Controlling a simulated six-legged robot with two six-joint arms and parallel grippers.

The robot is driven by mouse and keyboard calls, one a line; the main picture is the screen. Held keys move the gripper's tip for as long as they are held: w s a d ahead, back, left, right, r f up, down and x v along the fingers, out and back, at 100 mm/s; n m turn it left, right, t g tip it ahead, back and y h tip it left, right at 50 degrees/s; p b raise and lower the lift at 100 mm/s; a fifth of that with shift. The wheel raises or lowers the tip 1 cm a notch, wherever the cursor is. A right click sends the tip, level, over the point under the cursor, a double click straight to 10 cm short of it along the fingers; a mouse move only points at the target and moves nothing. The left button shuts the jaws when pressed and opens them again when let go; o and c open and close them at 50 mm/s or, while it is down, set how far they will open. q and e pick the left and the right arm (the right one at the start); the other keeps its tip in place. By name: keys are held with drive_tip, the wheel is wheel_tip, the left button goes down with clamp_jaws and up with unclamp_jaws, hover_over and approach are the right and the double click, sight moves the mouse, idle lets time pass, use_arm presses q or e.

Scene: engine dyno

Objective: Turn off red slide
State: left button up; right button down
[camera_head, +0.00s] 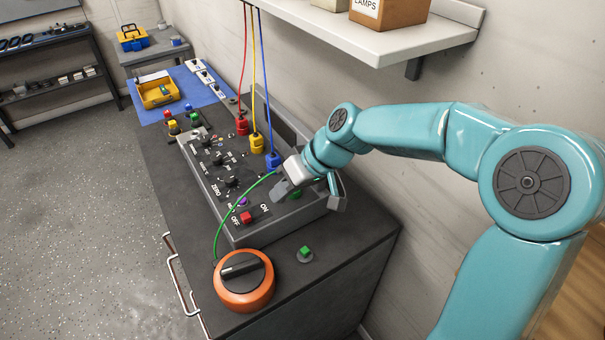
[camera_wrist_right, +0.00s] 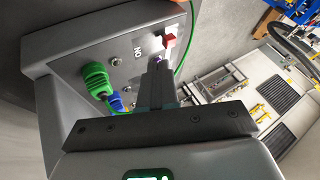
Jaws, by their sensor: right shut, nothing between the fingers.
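The red slide (camera_head: 247,217) sits near the front end of the grey control panel (camera_head: 215,190), between the printed words ON and OFF. It also shows in the right wrist view (camera_wrist_right: 169,41), just beyond my fingertips, beside the word ON. I cannot tell exactly where it stands along its travel. My right gripper (camera_head: 283,190) is shut and empty over the panel, to the right of the red slide in the head view. In the wrist view its closed fingers (camera_wrist_right: 158,74) point toward the slide, with a small gap that is hard to judge. My left gripper is out of view.
A green cable runs past the slide to an orange rotary knob (camera_head: 243,280). Red (camera_head: 242,126), yellow (camera_head: 257,143) and blue (camera_head: 272,161) plugs with hanging cables stand behind. A shelf (camera_head: 365,32) overhangs the bench.

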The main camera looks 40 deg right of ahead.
drive_tip(key=v, duration=0.7)
drive_tip(key=shift+d+r+b, duration=0.25)
drive_tip(key=shift+b, duration=0.05)
drive_tip(key=shift+s, duration=0.1)
